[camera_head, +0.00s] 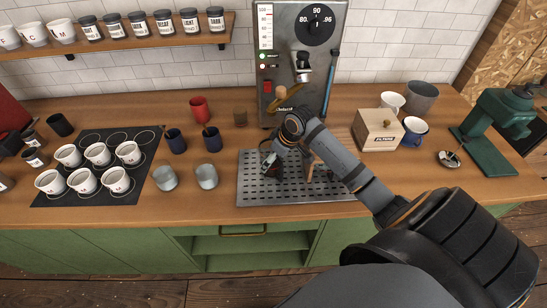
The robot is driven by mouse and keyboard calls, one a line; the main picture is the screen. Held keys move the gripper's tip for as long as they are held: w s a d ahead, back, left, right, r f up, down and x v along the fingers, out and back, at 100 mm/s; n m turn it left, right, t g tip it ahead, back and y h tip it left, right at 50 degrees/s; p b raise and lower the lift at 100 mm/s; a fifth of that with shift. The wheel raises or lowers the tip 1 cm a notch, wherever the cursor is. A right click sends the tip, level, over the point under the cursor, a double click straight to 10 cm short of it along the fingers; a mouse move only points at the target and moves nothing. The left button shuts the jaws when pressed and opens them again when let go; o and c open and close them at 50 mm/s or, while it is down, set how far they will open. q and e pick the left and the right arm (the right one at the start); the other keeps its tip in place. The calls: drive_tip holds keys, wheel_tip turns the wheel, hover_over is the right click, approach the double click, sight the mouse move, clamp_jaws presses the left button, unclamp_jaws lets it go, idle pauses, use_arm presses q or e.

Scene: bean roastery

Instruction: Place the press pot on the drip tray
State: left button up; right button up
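The drip tray (248,189) is a grey perforated metal plate on the wooden counter in front of the espresso machine. My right arm comes in from the lower right and reaches over it. My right gripper (270,163) points down over the tray's left half. A small dark object, possibly the press pot, is at the gripper, mostly hidden by it. I cannot tell whether it is held or touches the tray. A tan piece shows at the right of the wrist, partly hidden. My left gripper is not in view.
The espresso machine (286,60) stands behind the tray. To the right are a wooden box (377,130), a blue mug (414,132) and a green machine (487,140).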

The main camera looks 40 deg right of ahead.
drive_tip(key=v, duration=1.2)
drive_tip(key=shift+r, duration=0.15)
idle(0.4)
